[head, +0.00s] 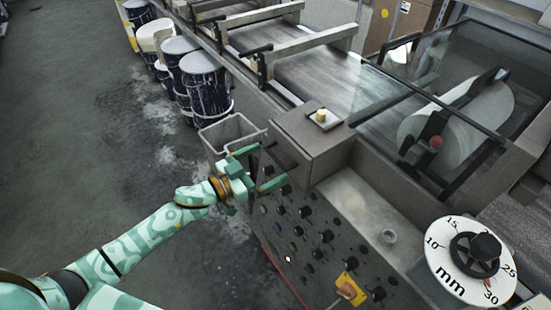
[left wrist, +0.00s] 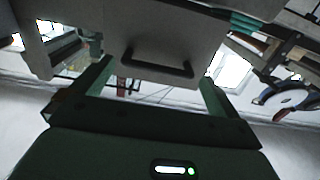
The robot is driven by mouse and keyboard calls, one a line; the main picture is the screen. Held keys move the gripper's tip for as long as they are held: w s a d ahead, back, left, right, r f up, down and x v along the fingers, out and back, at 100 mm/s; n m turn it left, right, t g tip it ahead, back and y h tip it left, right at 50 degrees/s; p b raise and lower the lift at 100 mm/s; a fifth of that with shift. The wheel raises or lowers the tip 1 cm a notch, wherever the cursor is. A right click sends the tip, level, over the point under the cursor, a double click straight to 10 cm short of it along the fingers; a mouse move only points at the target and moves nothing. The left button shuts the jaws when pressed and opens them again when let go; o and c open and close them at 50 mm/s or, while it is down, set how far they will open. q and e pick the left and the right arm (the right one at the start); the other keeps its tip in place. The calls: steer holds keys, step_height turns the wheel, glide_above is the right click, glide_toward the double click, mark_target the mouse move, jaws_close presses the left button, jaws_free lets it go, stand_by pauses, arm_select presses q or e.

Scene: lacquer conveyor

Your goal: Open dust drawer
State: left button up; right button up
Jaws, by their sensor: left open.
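A grey box-shaped housing (head: 315,142) stands at the near corner of the machine. A dark bar handle (head: 281,157) is on its front face, which I take to be the dust drawer; the drawer looks shut. In the left wrist view, the handle (left wrist: 156,66) shows on a flat grey front panel (left wrist: 165,35). My left gripper (head: 262,168) is open and empty, just in front of the handle. In the left wrist view, its fingers (left wrist: 157,75) stand on either side of the handle. I cannot tell whether they touch it. My right gripper is out of view.
A grey open bin (head: 228,132) stands just beyond my left gripper. A panel of black knobs (head: 300,235) lies below the housing. Paint-stained drums (head: 205,85) stand along the conveyor. A large mm dial (head: 470,262) is at the lower right. The floor at left is clear.

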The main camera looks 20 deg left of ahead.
arm_select(q)
steer(key=shift+x, duration=1.85)
steer(key=shift+c, duration=0.3)
steer(key=c, duration=1)
steer(key=p, duration=0.4)
glide_toward(275, 157)
steer(key=shift+s+a+f, duration=0.35)
steer(key=shift+s+a, duration=0.35)
steer(key=shift+s, duration=0.1)
steer(key=o, duration=1.1)
steer(key=shift+c, duration=0.2)
